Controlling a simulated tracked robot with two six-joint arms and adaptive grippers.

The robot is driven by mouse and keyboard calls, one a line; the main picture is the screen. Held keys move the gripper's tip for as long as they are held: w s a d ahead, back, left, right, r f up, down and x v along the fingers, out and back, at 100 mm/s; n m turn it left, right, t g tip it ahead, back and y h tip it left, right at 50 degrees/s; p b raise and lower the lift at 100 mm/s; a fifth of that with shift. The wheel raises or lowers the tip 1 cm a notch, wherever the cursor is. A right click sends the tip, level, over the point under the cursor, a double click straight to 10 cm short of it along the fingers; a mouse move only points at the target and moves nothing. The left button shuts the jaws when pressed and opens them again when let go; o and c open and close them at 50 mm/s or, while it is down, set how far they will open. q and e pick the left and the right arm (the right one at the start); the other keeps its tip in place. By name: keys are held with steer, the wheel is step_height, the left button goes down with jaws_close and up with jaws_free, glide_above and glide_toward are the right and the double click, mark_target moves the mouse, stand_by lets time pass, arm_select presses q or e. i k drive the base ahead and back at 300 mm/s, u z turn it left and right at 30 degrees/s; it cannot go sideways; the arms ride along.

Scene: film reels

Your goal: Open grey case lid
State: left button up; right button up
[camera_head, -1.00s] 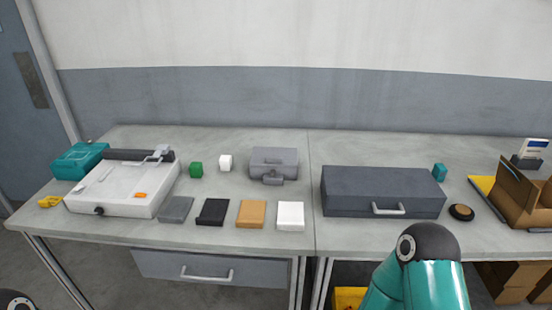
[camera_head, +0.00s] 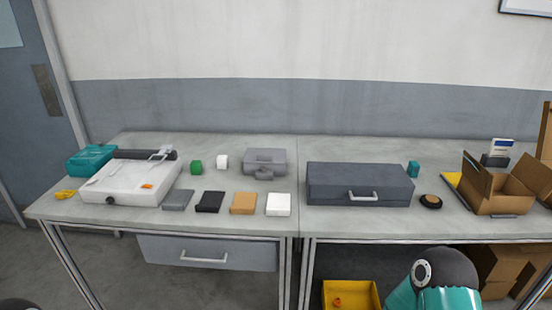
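A small light grey case (camera_head: 265,161) with a handle at its front stands shut at the back of the table, left of the seam. A larger dark grey case (camera_head: 340,187) with a pale front handle (camera_head: 364,195) lies shut right of the seam. I cannot tell which of the two is meant. A teal link of my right arm with a dark joint shows at the bottom right, below the table edge. Neither gripper is in view.
A white machine (camera_head: 131,182) stands left. A black round thing (camera_head: 430,201), a teal block (camera_head: 413,169) and an open cardboard box (camera_head: 496,188) stand right.

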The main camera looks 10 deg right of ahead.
mark_target(253, 155)
steer(key=z, duration=0.55)
steer(key=i, duration=0.4)
steer(key=z, duration=0.35)
